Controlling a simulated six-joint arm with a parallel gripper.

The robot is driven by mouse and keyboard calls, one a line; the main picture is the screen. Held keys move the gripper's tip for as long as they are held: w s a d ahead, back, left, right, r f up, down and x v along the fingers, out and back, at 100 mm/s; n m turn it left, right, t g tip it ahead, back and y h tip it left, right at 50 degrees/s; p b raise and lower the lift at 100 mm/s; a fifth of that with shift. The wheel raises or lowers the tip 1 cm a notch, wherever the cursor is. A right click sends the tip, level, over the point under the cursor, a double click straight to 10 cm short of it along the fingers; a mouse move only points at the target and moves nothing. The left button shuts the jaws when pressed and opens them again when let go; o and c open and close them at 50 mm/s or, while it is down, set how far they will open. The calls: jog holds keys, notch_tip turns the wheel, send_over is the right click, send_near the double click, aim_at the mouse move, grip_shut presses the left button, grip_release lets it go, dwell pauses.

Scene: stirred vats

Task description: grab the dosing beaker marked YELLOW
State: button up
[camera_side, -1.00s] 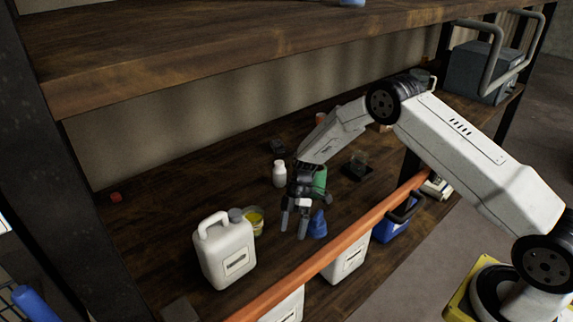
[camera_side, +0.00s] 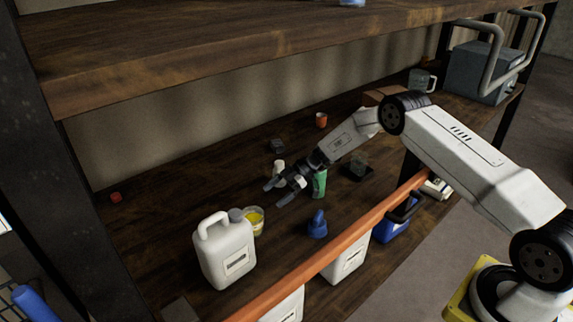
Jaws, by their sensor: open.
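A small clear beaker with yellow contents (camera_side: 255,219) stands on the wooden shelf, just behind and right of a white jerrycan. I take it for the YELLOW beaker; no marking on it is readable. The jerrycan hides part of its left side. My gripper (camera_side: 274,194) is open and empty, with its fingers pointing left and down. It is above the shelf, up and to the right of the yellow beaker and apart from it.
The white jerrycan (camera_side: 224,252) stands close beside the beaker. A green bottle (camera_side: 319,184), a blue bottle (camera_side: 317,225) and a white bottle (camera_side: 278,167) are near my gripper. An orange rail (camera_side: 330,255) runs along the shelf front. Free shelf lies at the left.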

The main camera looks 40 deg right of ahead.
aim_at(258, 210)
jog(key=shift+x, duration=1.15)
jog(key=shift+x, duration=2.6)
